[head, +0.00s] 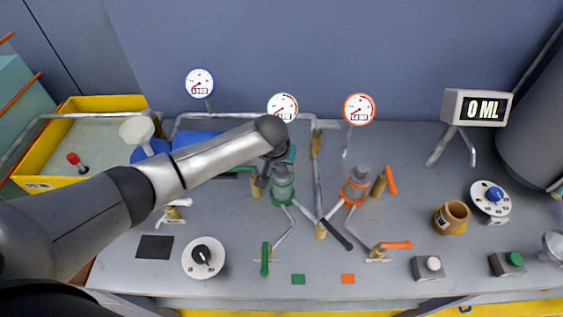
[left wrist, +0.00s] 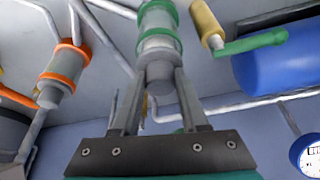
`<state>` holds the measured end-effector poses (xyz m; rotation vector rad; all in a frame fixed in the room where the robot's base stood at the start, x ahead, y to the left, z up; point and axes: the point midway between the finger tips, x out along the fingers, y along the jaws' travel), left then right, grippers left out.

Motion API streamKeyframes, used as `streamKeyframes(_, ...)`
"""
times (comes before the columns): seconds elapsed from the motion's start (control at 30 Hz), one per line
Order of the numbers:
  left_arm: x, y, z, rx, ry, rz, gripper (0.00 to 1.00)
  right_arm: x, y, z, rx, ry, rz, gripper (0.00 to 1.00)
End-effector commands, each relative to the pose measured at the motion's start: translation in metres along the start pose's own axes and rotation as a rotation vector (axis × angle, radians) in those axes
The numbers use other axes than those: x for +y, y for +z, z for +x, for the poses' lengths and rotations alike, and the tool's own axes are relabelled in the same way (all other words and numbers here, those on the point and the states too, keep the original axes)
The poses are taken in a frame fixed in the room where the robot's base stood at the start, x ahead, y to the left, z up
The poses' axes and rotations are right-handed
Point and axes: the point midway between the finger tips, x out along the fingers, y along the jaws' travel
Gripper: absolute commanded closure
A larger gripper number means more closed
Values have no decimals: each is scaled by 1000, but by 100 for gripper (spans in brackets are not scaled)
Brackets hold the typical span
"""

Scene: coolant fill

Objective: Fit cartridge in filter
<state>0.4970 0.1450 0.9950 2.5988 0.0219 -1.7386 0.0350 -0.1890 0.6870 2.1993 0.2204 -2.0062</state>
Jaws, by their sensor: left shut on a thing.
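The green-banded filter (head: 283,190) stands upright at the middle of the bench. It also shows in the left wrist view (left wrist: 158,30). My left gripper (left wrist: 160,85) is shut on the grey round top (left wrist: 160,72) at the filter's end, with a finger on each side. In the head view my left gripper (head: 279,164) is at the top of this filter, partly hidden by my own wrist. An orange-banded filter (head: 356,187) with a grey top stands to the right. I cannot make out a separate cartridge. My right gripper is not in view.
Pipes and handled valves surround the filters, with an orange handle (head: 390,180) and a black handle (head: 335,235) close by. Gauges (head: 283,107) stand behind. A brown cup (head: 451,216) and dials are at the right. A yellow-rimmed tray (head: 110,103) is at the left.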

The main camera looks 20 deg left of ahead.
Motion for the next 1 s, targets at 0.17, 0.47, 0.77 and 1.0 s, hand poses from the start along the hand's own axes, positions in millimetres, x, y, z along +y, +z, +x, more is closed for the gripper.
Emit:
streamKeyframes(0.17, 0, 2, 5, 1, 1, 0, 100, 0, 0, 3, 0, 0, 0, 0)
streamKeyframes(0.47, 0, 4, 12, 1, 1, -1, 100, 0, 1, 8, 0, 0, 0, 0)
streamKeyframes(0.77, 0, 7, 18, 1, 1, 0, 100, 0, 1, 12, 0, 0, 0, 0)
streamKeyframes(1.0, 0, 8, 20, 1, 1, 0, 43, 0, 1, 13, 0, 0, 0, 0)
